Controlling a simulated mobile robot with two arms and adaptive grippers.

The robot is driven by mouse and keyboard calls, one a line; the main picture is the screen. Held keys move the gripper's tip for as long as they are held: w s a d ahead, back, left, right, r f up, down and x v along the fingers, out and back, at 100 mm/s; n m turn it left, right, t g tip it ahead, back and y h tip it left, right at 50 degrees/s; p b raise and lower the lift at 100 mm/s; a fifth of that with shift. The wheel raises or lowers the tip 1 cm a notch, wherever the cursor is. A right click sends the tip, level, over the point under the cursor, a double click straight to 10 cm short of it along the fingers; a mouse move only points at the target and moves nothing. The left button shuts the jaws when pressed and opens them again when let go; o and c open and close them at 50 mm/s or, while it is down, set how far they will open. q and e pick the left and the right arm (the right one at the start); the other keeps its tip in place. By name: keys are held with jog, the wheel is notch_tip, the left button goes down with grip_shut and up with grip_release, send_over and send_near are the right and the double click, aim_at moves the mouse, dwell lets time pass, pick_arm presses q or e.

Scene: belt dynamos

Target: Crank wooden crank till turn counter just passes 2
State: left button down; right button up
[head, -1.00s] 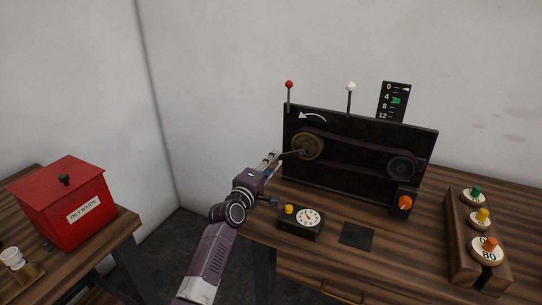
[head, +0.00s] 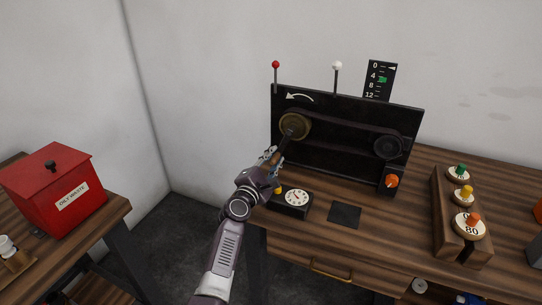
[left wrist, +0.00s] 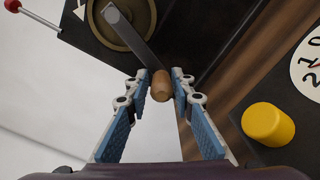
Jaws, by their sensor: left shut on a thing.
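The wooden crank handle (left wrist: 161,85) sits between my left fingertips in the left wrist view. My left gripper (head: 271,157) is shut on it. The crank arm (left wrist: 132,35) runs from the handle to the brass pulley (head: 294,127) on the black panel (head: 340,130). In the head view it points down and slightly left. A white curved arrow (head: 299,97) above the pulley points left. The round white dial (head: 297,197) stands on a black box with a yellow knob (left wrist: 268,124); its reading is too small to tell. My right gripper is out of view.
A belt links the brass pulley to a dark pulley (head: 388,146). An orange knob (head: 391,181) is at the panel's lower right. A scale (head: 379,80) with a green marker stands behind. A wooden rack (head: 443,222) holds several weights. A red bin (head: 55,190) is left.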

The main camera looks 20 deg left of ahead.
pick_arm(q)
jog(key=shift+d+f, duration=0.35)
jog(key=c, duration=1.8)
grip_release()
jog(key=shift+r, duration=0.2)
jog(key=shift+s+a, duration=0.1)
jog(key=s, duration=1.2)
jog(key=shift+a, duration=0.1)
jog(key=shift+w, duration=0.1)
